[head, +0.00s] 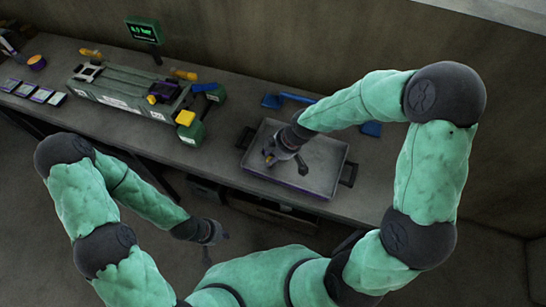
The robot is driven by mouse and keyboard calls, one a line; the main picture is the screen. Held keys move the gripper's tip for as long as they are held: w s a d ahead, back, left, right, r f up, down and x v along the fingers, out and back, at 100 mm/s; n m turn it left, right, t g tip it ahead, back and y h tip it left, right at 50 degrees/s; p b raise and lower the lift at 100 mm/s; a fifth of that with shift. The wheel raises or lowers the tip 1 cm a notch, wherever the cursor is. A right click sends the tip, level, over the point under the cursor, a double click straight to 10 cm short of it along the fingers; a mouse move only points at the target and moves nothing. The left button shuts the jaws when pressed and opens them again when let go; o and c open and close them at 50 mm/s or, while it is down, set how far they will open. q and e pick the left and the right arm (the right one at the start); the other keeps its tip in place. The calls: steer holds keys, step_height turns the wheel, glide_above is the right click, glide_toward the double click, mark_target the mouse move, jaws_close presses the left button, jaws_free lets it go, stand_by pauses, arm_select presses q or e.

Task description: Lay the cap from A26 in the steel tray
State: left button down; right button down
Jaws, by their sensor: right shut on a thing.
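The steel tray (318,160) is a shallow grey pan with dark handles, on the right half of the bench. My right gripper (270,160) points down over the left part of the tray. It is shut on a small piece with a yellowish spot, which I take as the cap (269,157); the fingers mostly hide it. I cannot tell whether the piece touches the tray floor. My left gripper (221,237) hangs in front of the bench, away from the tray; its fingers are too small to read. The A26 label cannot be read.
A long green engine block (125,95) with yellow and purple parts lies on the left of the bench. A green display (144,31) stands behind it. A blue-handled tool (290,98) lies behind the tray. Small labelled pieces (41,95) sit at far left.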

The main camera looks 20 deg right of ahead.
steer(key=c, duration=1)
jaws_free()
steer(key=shift+r, duration=0.1)
steer(key=p+v, duration=0.3)
steer(key=v, duration=0.8)
steer(key=shift+d+r, duration=0.15)
steer(key=shift+r, duration=0.2)
